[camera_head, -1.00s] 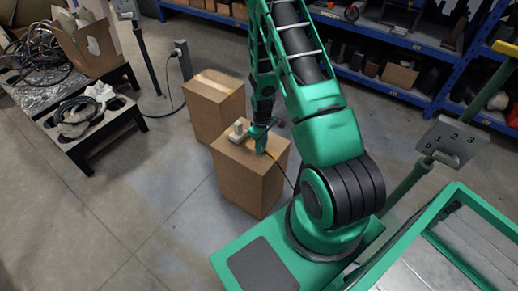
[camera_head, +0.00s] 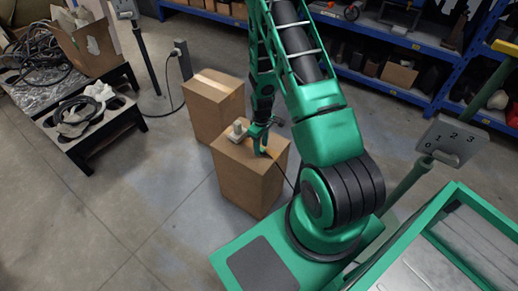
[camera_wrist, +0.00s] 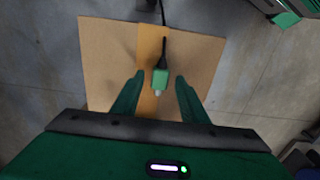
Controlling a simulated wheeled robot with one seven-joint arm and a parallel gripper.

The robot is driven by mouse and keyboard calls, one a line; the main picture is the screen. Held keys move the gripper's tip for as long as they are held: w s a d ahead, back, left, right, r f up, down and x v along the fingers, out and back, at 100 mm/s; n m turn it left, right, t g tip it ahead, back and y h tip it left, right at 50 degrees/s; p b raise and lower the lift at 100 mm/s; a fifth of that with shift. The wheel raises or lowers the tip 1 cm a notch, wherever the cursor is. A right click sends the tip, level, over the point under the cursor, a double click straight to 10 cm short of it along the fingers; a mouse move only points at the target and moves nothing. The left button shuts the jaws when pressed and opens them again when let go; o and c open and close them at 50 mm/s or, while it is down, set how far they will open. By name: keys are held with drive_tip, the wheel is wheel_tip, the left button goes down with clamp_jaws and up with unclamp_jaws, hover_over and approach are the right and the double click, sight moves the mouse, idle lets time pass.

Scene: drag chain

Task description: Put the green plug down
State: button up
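The green plug (camera_wrist: 160,77) lies on top of the front cardboard box (camera_wrist: 205,60), on its tape strip, with its black cable running away toward the top of the wrist view. My gripper (camera_wrist: 160,90) is open above the box, one finger on each side of the plug. A gap shows between each finger and the plug. In the head view my gripper (camera_head: 259,143) is just over the top of the same box (camera_head: 250,178). The plug is hard to make out there.
A pale socket block (camera_head: 238,130) stands on the box's back left corner. A second cardboard box (camera_head: 213,105) stands behind. A low black table (camera_head: 100,130) with cables is at left, and a blue shelf (camera_head: 400,88) at the back. Floor at front left is clear.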

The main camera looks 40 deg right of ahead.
wheel_tip(320, 180, up, 12)
wheel_tip(320, 180, up, 10)
drive_tip(key=m, duration=0.2)
hover_over(261, 149)
drive_tip(key=s+d, duration=0.1)
drive_tip(key=s, duration=0.3)
drive_tip(key=s+r+m, duration=0.3)
drive_tip(key=s+r, duration=0.4)
drive_tip(key=r, duration=0.4)
drive_tip(key=s+a+r+m, duration=0.2)
drive_tip(key=s+r, duration=0.2)
drive_tip(key=s, duration=0.4)
drive_tip(key=s+a+r+m, duration=0.2)
drive_tip(key=s+r, duration=0.3)
drive_tip(key=s, duration=0.4)
drive_tip(key=shift+s+a+r+m, duration=0.15)
drive_tip(key=shift+s+a+m, duration=0.15)
drive_tip(key=shift+m, duration=0.4)
drive_tip(key=shift+w, duration=0.1)
